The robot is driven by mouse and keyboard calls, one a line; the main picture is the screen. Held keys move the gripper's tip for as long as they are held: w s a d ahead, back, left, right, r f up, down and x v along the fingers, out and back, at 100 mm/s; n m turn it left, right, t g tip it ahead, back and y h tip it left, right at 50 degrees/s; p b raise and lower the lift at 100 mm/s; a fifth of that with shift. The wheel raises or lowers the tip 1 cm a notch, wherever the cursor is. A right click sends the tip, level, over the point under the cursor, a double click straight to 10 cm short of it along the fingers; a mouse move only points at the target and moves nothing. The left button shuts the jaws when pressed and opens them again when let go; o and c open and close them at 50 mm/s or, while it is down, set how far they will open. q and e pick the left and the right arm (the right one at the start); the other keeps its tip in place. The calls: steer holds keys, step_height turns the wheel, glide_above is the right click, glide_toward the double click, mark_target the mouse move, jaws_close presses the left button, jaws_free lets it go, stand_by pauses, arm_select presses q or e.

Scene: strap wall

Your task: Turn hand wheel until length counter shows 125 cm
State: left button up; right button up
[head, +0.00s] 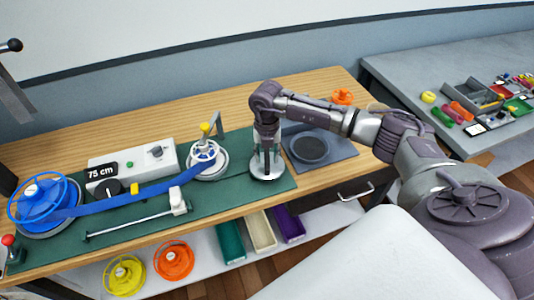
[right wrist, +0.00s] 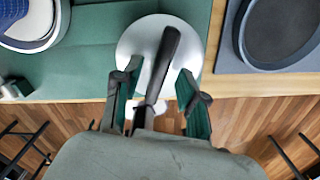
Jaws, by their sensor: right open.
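My left gripper is not in view.
A blue strap (head: 125,200) runs from the blue reel (head: 40,200) to the white spool (head: 205,160) with a yellow knob. A dark round dish (head: 311,149) sits on a grey pad right of the wheel. Bins and spare reels are on the shelf below.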

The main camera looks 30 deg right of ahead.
steer(key=shift+f, duration=0.45)
steer(key=shift+c, duration=0.4)
jaws_close()
steer(key=m, duration=0.5)
steer(key=shift+m, duration=0.4)
steer(key=m, duration=0.5)
steer(key=shift+r+m, duration=0.1)
steer(key=shift+m, duration=0.3)
